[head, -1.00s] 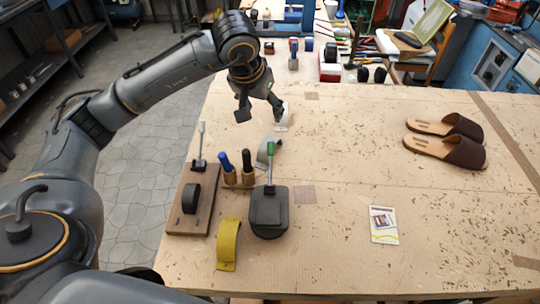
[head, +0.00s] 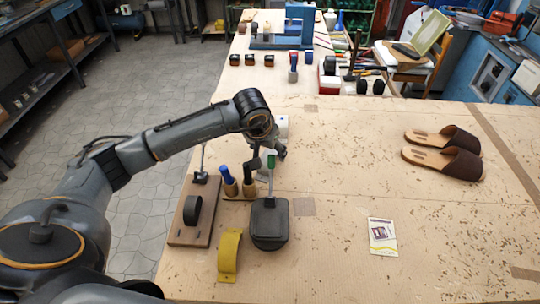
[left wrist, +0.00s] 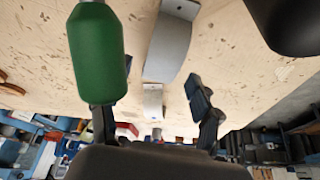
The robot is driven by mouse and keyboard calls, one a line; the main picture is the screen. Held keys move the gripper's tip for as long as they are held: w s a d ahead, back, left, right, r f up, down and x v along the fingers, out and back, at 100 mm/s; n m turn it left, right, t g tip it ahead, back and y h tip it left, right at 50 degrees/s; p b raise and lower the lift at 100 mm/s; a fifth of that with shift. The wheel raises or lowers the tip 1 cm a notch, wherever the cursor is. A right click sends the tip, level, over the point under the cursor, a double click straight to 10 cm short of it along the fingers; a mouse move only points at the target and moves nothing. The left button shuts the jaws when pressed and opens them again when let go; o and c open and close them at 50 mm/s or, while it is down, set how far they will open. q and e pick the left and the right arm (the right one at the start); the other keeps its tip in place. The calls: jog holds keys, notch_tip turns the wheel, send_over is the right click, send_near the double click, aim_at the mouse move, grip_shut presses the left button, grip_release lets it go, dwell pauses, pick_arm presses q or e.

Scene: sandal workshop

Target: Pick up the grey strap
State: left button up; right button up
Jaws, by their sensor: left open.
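The grey strap (left wrist: 168,45) is a curved band on the table, between the fingers as seen in the left wrist view. In the head view it is mostly hidden behind my gripper and the tools. My left gripper (head: 267,157) is open and empty above the strap's area; its two fingers also show in the left wrist view (left wrist: 155,115). A white strap (left wrist: 153,102) lies just beyond the grey one and is partly visible in the head view (head: 282,127). My right gripper is not in view.
A yellow strap (head: 229,256), a paper card (head: 382,237) and brown sandals (head: 452,164) lie apart. The table's middle is clear.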

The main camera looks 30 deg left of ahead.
pick_arm(q)
jog(key=shift+x, duration=1.45)
jog(key=c, duration=1)
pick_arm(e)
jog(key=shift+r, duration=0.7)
pick_arm(q)
jog(key=shift+c, duration=0.2)
jog(key=shift+r, duration=0.15)
